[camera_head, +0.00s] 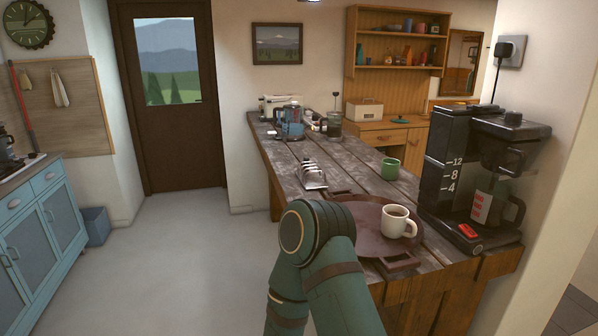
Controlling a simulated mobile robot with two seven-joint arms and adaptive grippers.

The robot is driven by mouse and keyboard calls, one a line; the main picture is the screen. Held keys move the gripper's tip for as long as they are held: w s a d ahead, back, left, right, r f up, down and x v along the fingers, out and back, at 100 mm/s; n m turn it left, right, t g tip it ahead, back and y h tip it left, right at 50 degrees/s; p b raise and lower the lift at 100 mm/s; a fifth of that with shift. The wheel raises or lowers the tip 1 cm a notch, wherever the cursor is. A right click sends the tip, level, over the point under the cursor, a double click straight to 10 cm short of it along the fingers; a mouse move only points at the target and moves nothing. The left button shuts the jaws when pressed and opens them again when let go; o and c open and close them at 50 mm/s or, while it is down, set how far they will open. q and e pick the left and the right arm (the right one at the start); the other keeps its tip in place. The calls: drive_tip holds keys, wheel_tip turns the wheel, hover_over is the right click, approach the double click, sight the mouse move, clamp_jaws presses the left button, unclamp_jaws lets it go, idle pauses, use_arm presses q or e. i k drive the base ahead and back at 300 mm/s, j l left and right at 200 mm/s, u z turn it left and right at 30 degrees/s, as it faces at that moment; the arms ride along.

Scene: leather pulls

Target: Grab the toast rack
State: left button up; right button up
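The toast rack (313,177) is a small metal rack with upright dividers. It stands on the dark wooden table (268,160), left of the middle and just beyond the round brown tray (362,222). A teal arm link of mine fills the bottom middle of the view, with its joint close to the tray's left edge. Neither of my grippers shows, so I cannot see whether either is open or shut.
A white cup (392,222) of dark drink stands on the tray. A green mug (389,169) stands behind it. A black coffee maker (480,180) is at the right. Floor at left is clear.

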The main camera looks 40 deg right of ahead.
sight(311, 179)
drive_tip(key=i+l, duration=0.15)
drive_tip(key=i, duration=0.8)
drive_tip(key=i+l, duration=0.15)
drive_tip(key=i, duration=0.8)
drive_tip(key=i+l, duration=0.2)
drive_tip(key=i, duration=0.75)
drive_tip(key=i+z, duration=0.1)
drive_tip(key=z, duration=0.35)
drive_tip(key=i+z, duration=0.1)
drive_tip(key=z, duration=0.35)
drive_tip(key=i+j+z, duration=0.1)
drive_tip(key=z, duration=0.4)
